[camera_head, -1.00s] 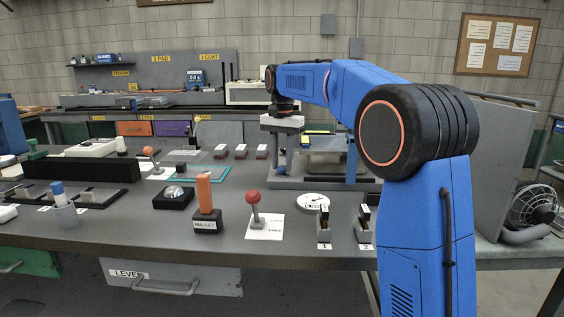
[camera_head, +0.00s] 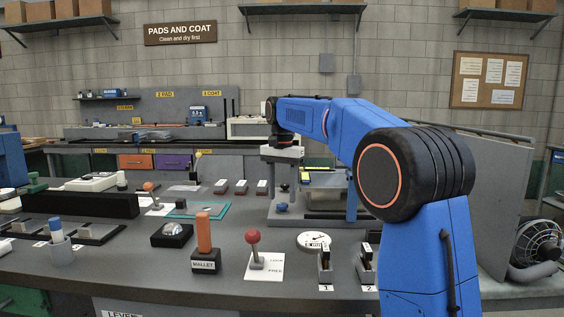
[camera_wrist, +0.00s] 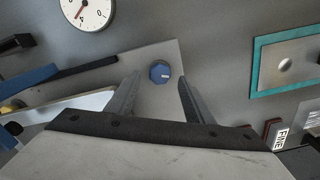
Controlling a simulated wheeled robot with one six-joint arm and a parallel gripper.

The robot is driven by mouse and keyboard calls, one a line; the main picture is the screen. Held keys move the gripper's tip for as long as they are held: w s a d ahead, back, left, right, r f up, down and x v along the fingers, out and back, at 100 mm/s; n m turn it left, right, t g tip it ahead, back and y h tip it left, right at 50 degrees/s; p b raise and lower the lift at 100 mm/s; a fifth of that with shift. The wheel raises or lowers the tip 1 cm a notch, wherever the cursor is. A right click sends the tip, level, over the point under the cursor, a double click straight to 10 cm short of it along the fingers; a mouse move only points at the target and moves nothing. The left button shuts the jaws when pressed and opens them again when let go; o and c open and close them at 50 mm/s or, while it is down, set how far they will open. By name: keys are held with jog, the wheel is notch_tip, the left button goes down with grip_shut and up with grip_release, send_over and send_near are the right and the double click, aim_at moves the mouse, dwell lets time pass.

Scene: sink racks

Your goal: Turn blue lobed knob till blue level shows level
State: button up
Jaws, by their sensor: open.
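The blue lobed knob (camera_wrist: 160,72) stands on a grey plate in the wrist view, with a pale mark on its face. It shows as a small blue spot (camera_head: 282,207) in the head view. My gripper (camera_wrist: 158,92) is open and empty, its fingers spread to either side below the knob in the picture, with no visible contact. In the head view my gripper (camera_head: 284,180) points down above the knob. I cannot make out the blue level or its reading.
A round white dial (camera_wrist: 88,10) lies near the knob; it also shows in the head view (camera_head: 314,241). A teal-edged plate (camera_wrist: 285,65) lies right in the wrist view. A red-ball lever (camera_head: 253,238) and an orange-handled mallet (camera_head: 204,233) stand on the front bench.

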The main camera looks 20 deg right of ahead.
aim_at(282, 204)
notch_tip(282, 204, up, 15)
jog(key=shift+r, duration=0.2)
dwell(0.3)
